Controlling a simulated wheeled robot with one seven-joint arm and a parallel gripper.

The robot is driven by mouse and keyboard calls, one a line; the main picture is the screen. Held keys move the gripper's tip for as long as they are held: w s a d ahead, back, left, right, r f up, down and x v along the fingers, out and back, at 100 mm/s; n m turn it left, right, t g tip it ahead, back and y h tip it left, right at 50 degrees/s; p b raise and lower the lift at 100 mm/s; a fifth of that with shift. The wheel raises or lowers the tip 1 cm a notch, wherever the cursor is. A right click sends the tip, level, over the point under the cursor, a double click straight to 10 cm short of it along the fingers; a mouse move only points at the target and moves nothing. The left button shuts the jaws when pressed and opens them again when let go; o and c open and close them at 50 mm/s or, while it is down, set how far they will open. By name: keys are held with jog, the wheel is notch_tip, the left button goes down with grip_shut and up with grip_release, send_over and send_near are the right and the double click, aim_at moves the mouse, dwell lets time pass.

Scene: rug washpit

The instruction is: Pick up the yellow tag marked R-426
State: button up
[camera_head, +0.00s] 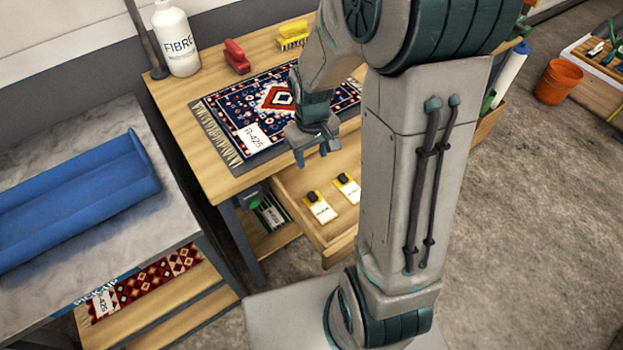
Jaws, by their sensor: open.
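Two yellow-and-white tags with black clips lie in the open wooden drawer: a left tag (322,211) and a right tag (350,191). Their print is too small to read, so I cannot tell which one is R-426. My gripper (318,155) points down, open and empty, in front of the rug and above the back of the drawer. It is apart from both tags. My arm hides the right part of the drawer.
The drawer (329,246) sticks out below the wooden table (172,119). On the table are a patterned rug (232,99) labelled R-425, a white FIBRE bottle (178,45), a red brush (236,57) and a yellow brush (292,36). A grey bench (93,127) stands left.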

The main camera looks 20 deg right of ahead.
notch_tip(320, 180, down, 3)
jog(key=w, duration=0.1)
send_over(310, 192)
jog(key=shift+n, duration=0.3)
notch_tip(310, 192, down, 8)
jog(key=shift+w+f+p, duration=0.1)
jog(key=shift+w+p, duration=0.05)
jog(key=shift+p, duration=0.15)
jog(key=shift+f+p, duration=0.55)
jog(key=shift+f, duration=2.15)
jog(key=shift+c, duration=0.4)
grip_shut()
